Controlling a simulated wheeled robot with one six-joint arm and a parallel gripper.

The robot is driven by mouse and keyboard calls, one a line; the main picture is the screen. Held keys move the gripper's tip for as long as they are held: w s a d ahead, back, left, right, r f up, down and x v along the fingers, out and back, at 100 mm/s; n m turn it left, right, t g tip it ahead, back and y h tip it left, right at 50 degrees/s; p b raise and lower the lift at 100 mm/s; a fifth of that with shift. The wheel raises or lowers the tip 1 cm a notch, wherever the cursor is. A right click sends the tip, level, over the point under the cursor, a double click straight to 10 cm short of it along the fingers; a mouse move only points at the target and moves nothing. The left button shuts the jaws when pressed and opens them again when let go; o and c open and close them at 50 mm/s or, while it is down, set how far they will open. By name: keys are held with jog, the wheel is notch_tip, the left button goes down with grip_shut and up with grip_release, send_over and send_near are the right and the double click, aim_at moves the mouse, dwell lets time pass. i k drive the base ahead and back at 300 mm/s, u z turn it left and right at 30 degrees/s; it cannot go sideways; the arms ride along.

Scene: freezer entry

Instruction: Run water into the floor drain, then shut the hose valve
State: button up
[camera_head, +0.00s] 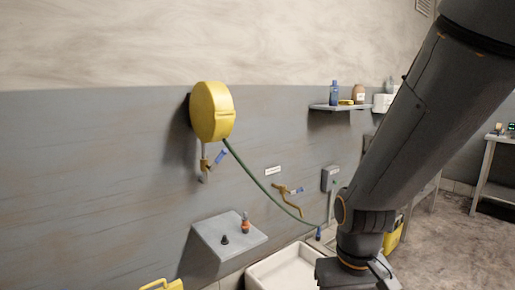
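A yellow round hose reel (212,112) is mounted on the wall, left of centre. A brass valve with a blue lever (217,158) sits just under it. A green hose (262,184) slants down to the right from the reel and ends near a small blue piece (318,234), apparently its nozzle. I see no water running and cannot make out the floor drain. My arm fills the right side; my gripper's fingers are not visible at the bottom edge.
A white basin (262,274) stands low at the bottom centre, beside my arm. A shelf (340,107) with bottles is higher up. A yellow object (163,285) is at the bottom left. Open floor (445,235) lies at right.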

aim_at(224, 152)
jog(key=z, duration=0.2)
jog(key=i, duration=0.75)
jog(key=u, duration=0.55)
jog(key=i, duration=0.55)
jog(key=u, duration=0.45)
